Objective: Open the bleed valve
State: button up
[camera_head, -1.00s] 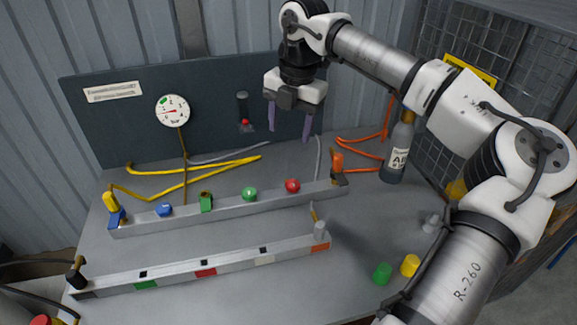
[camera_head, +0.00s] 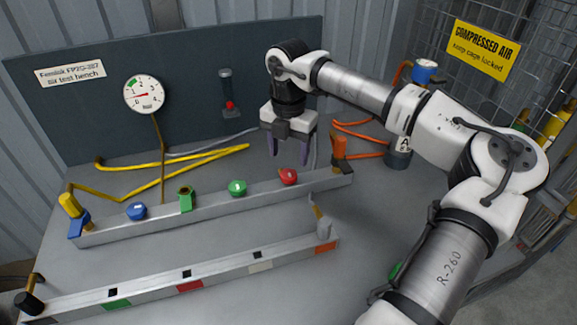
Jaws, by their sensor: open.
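My gripper (camera_head: 288,154) points down with its two purple fingers apart and nothing between them. It hangs near the right part of the rear rail (camera_head: 217,202), and its tips appear just above the red knob (camera_head: 289,177) in the picture. I cannot tell how far apart they are in depth. The rail also carries a green knob (camera_head: 237,188), a green square fitting (camera_head: 186,199) and a blue knob (camera_head: 137,211). A small red-tipped fitting (camera_head: 229,105) is on the back panel. No label marks which part is the bleed valve.
The gauge (camera_head: 144,95) is on the dark panel (camera_head: 90,120). Yellow hoses (camera_head: 180,160) lie behind the rail, orange hoses (camera_head: 365,140) to the right. The front rail (camera_head: 140,295) has coloured patches.

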aim_at(288, 173)
notch_tip(288, 173, down, 6)
jog(key=shift+r+p, duration=0.1)
jog(key=shift+p, duration=0.3)
jog(key=shift+c, duration=0.5)
jog(key=c, duration=0.9)
